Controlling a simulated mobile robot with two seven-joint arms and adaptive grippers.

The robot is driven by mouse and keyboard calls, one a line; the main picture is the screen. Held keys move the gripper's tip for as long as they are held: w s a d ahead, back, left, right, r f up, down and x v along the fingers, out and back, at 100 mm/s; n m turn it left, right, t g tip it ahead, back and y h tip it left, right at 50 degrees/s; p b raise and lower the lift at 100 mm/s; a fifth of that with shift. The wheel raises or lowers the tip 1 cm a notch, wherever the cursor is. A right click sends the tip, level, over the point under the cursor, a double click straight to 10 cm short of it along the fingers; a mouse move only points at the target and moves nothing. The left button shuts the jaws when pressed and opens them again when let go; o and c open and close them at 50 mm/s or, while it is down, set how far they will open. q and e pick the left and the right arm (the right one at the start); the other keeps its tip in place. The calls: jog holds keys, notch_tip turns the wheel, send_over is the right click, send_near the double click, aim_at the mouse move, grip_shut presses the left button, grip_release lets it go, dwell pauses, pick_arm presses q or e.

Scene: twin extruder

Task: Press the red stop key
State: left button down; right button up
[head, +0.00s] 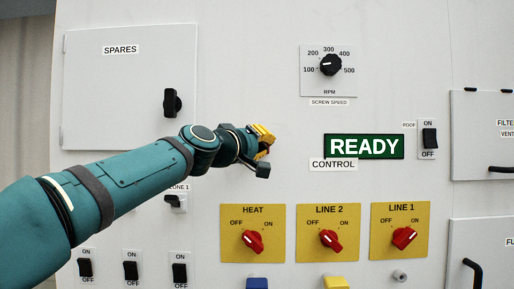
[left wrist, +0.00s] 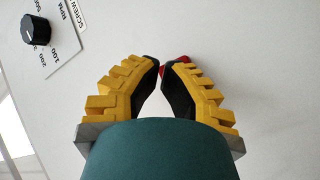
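My left gripper (head: 265,155) is in front of the white panel, left of the CONTROL label (head: 333,164). In the left wrist view its two yellow-and-black fingers (left wrist: 160,66) lean together, their tips almost meeting, with nothing seen held between them. A small red piece (left wrist: 184,60) shows at the right fingertip, mostly hidden behind it; it may be the red stop key. I cannot tell whether the fingertip touches it. No stop key shows in the head view, where my gripper covers part of the panel. My right gripper is in neither view.
The green READY sign (head: 364,146) is right of the gripper, and the screw speed dial (head: 330,65) is above right. Red rotary switches sit on yellow plates below, marked HEAT (head: 253,241), LINE 2 (head: 327,240) and LINE 1 (head: 404,237). The SPARES door (head: 115,95) is upper left.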

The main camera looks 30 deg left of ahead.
pick_arm(q)
jog(key=shift+s+d, duration=0.4)
jog(key=shift+s, duration=0.25)
jog(key=shift+s+d, duration=0.45)
jog(key=shift+s, duration=0.25)
jog(key=shift+s+d, duration=0.4)
jog(key=shift+s, duration=0.35)
jog(key=shift+s+d, duration=0.45)
jog(key=shift+s, duration=0.25)
